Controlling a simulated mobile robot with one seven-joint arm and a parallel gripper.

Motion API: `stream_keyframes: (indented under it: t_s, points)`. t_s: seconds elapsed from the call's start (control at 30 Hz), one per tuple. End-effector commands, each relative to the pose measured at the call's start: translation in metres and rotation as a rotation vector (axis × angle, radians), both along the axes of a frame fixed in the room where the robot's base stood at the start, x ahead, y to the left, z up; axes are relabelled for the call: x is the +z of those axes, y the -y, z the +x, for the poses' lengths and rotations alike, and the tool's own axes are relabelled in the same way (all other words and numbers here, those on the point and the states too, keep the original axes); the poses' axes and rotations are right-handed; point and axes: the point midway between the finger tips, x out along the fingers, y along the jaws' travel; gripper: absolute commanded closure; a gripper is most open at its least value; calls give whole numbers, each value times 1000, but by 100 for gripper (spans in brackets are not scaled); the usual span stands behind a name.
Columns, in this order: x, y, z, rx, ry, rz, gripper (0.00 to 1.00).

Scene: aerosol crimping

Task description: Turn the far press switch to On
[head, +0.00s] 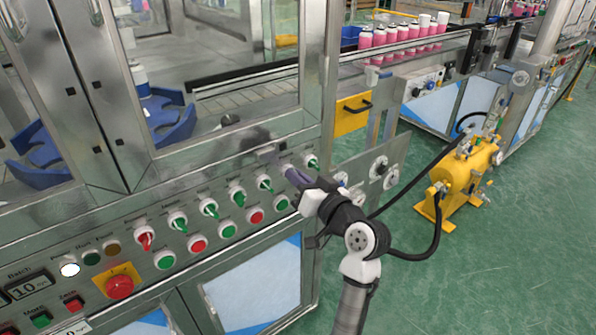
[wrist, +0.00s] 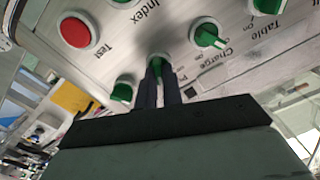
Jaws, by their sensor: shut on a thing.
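A row of small lever switches runs along the steel control panel (head: 190,190). The leftmost switch (head: 145,240) is red and the others are green. My gripper (head: 288,170) is at the far, right end of the row. In the wrist view its dark fingers (wrist: 158,72) are shut on a green switch (wrist: 157,58), which they mostly hide. The label of this switch is hidden, so I cannot tell its name or setting. One green switch (head: 312,161) stands to its right and another (head: 265,182) to its left.
Red and green push buttons, such as a red one (head: 256,216), sit below the switches. A red knob on a yellow plate (head: 119,286) is at lower left. A yellow tank (head: 462,172) stands on the open green floor to the right.

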Motion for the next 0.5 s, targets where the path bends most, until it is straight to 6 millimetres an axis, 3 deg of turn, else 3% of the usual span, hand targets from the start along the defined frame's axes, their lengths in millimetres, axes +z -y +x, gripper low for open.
stream_keyframes:
  t_s: [0.5]
  points:
    - [1, 0, 1, 1, -72, 105, 100]
